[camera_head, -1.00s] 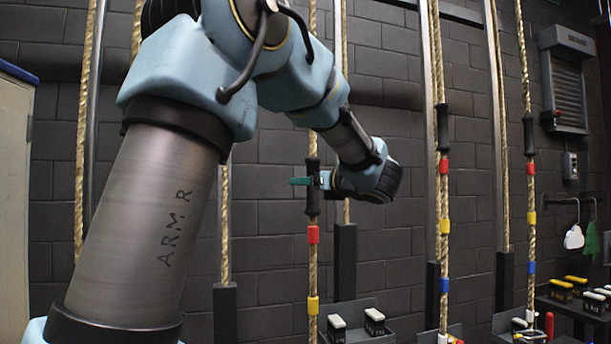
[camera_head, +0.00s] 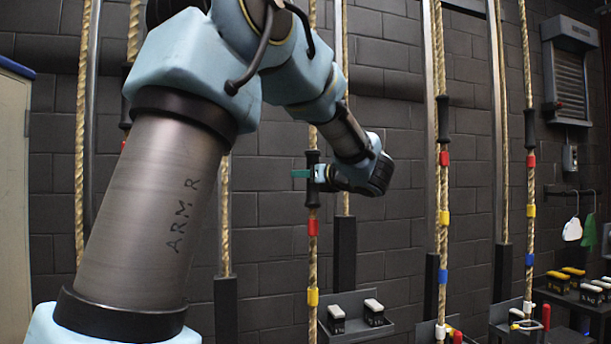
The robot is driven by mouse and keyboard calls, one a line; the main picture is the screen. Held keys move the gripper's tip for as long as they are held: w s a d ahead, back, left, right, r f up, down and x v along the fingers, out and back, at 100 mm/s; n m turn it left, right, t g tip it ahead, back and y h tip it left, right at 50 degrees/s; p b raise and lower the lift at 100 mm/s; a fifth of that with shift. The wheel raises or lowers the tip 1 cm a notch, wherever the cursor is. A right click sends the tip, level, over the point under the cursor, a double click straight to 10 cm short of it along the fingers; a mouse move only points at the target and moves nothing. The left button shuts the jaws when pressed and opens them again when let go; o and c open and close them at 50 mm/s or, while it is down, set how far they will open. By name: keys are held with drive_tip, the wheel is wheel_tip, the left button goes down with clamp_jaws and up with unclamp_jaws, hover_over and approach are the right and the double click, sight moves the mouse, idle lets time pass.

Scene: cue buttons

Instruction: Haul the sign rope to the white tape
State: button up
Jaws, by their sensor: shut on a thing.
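My gripper (camera_head: 312,174) is shut on the black handle (camera_head: 312,194) of a hanging tan rope (camera_head: 313,262) near the middle of the head view. One teal finger sticks out to the left of the handle. The handle is upright. Below it the rope carries a red tape (camera_head: 313,227) and a yellow tape (camera_head: 312,297). The rope's lower end is cut off by the picture edge, and no white tape shows on it. White tapes show low on two ropes to the right, one (camera_head: 440,331) nearer and one (camera_head: 528,307) farther. No sign name is readable on the ropes.
Two more taped ropes with black handles (camera_head: 443,118) (camera_head: 530,128) hang to the right. Black ledges (camera_head: 362,333) with white-topped blocks (camera_head: 336,319) stand low along the dark brick wall. A pale cabinet (camera_head: 14,180) is at the far left. My arm covers much of the left side.

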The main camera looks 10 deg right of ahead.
clamp_jaws()
idle(0.4)
idle(0.4)
wheel_tip(320, 180, up, 17)
drive_tip(key=shift+p, duration=0.35)
drive_tip(key=o, duration=0.9)
unclamp_jaws()
